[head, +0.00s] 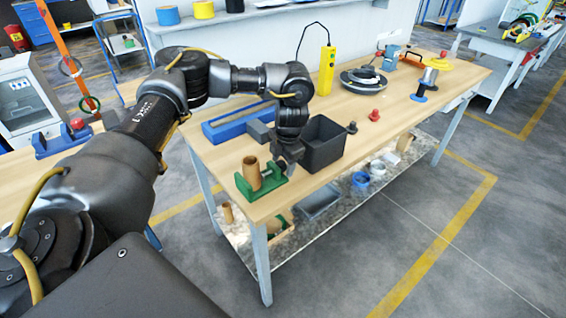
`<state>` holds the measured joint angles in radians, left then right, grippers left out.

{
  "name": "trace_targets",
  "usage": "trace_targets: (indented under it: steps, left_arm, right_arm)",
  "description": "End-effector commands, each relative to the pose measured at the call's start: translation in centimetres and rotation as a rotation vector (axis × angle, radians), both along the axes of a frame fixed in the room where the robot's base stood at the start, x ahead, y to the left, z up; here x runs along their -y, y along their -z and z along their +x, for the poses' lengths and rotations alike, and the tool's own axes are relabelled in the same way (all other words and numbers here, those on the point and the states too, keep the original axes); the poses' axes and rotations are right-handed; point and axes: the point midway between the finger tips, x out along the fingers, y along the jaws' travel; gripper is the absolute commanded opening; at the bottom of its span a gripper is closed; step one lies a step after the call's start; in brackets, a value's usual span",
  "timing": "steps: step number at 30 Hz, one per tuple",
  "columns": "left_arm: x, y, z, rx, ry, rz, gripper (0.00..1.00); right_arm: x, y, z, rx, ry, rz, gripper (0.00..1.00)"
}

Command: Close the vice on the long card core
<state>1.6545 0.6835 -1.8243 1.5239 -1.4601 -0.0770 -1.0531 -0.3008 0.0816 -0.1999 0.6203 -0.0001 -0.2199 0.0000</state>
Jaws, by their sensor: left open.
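The green vice (267,184) sits at the near left corner of the wooden bench. The long card core (252,171) is a brown tube standing upright at the vice, between its green parts as far as I can see. My left gripper (287,166) points down at the right end of the vice, just right of the core. It is open; its fingers are small and partly hidden here, and I cannot tell whether they touch the vice. The gap between the jaws and the core is too small to judge. My right gripper is not in view.
A dark open bin (325,146) stands close right of my left gripper. A blue tray (228,125) lies behind it. A yellow hand control (326,72), a dark round disc (352,79) and a red knob (374,115) are farther along the bench (415,118).

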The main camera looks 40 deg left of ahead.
Motion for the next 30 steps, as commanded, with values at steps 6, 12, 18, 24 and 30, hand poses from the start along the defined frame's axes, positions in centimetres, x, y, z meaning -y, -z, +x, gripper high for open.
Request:
trace_targets:
  steps: [6,12,18,24,30]
  left_arm:
    - [-0.05,0.16,0.03,0.001,-0.001,0.000,0.55]
    - [-0.05,0.15,0.02,0.000,0.000,0.001,0.40]
    - [-0.06,0.14,0.02,0.000,0.000,0.001,0.14]
    - [-0.36,0.08,0.02,-0.027,-0.008,-0.083,0.11]
    - [-0.48,0.11,0.14,-0.069,-0.004,-0.230,0.11]
  right_arm:
    - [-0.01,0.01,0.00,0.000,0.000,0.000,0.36]
    - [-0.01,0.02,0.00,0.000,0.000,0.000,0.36]
    - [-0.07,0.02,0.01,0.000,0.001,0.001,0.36]
    - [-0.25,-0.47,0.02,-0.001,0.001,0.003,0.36]
    - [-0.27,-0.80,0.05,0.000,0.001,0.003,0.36]
